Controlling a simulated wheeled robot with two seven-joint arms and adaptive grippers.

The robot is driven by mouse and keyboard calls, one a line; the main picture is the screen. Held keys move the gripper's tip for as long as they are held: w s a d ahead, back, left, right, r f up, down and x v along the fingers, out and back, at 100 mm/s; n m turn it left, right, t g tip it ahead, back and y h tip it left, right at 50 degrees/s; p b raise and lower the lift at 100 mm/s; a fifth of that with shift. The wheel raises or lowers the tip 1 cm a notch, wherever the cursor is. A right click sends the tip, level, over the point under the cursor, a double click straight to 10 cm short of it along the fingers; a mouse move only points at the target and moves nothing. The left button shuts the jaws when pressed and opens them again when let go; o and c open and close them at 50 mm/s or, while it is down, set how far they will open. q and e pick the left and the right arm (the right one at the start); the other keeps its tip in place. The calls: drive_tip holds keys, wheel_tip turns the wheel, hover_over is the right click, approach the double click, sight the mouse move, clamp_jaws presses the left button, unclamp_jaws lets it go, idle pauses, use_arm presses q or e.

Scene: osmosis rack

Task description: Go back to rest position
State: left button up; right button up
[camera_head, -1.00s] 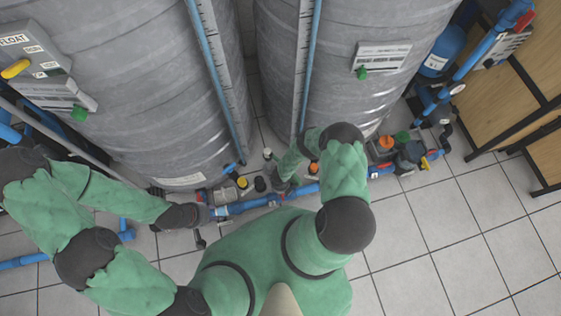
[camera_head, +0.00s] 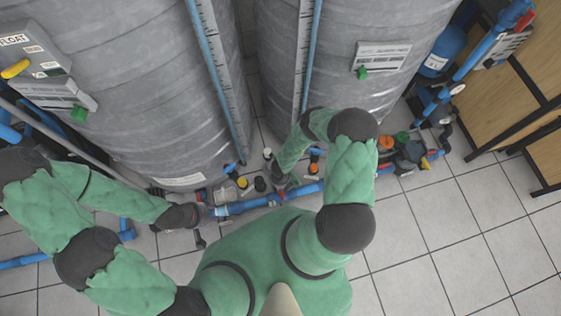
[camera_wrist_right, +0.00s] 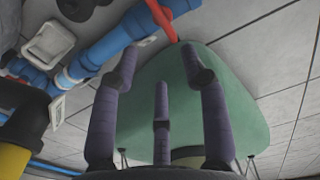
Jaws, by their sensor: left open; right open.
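My left gripper (camera_head: 205,215) is at the end of the left arm in the head view, low beside the blue pipe in front of the left tank. It is open, and its fingers show small. My right gripper (camera_head: 280,182) is low near the pipework between the tanks, partly hidden by its own arm. In the right wrist view the right gripper (camera_wrist_right: 158,82) has its purple-grey fingers spread apart with nothing between them. My green body lies behind the fingers there. Both grippers look empty.
Two large grey tanks (camera_head: 125,85) (camera_head: 345,55) stand at the back. Blue pipe (camera_head: 250,204) with valves runs along the floor before them, and also crosses the wrist view (camera_wrist_right: 110,42). A wooden panel (camera_head: 515,80) stands at right. Tiled floor at lower right is clear.

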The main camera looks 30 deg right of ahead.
drive_tip(key=shift+r, duration=0.1)
idle(0.5)
drive_tip(key=w+a+r+n+y+p, duration=0.1)
drive_tip(key=a+r+n+p, duration=0.1)
drive_tip(key=r+n, duration=0.75)
drive_tip(key=w+a+r+n+p, duration=0.1)
drive_tip(key=a+r+n+p, duration=0.1)
drive_tip(key=r+n, duration=0.7)
use_arm(q)
wheel_tip(320, 180, up, 7)
drive_tip(key=p, duration=0.3)
drive_tip(key=shift+r, duration=0.2)
use_arm(e)
drive_tip(key=s+a+r+n+y, duration=0.1)
drive_tip(key=s+a+r+n, duration=0.2)
drive_tip(key=r+n, duration=0.5)
drive_tip(key=s+a+r+n+y, duration=0.2)
drive_tip(key=s+a+r+n, duration=0.1)
drive_tip(key=r+n, duration=0.5)
drive_tip(key=shift+s+a+r+n, duration=0.3)
drive_tip(key=shift+s+n, duration=0.5)
drive_tip(key=shift+n, duration=0.25)
use_arm(q)
drive_tip(key=shift+c, duration=0.3)
use_arm(e)
drive_tip(key=shift+c, duration=0.3)
use_arm(q)
drive_tip(key=shift+c, duration=0.3)
use_arm(e)
drive_tip(key=shift+c, duration=0.3)
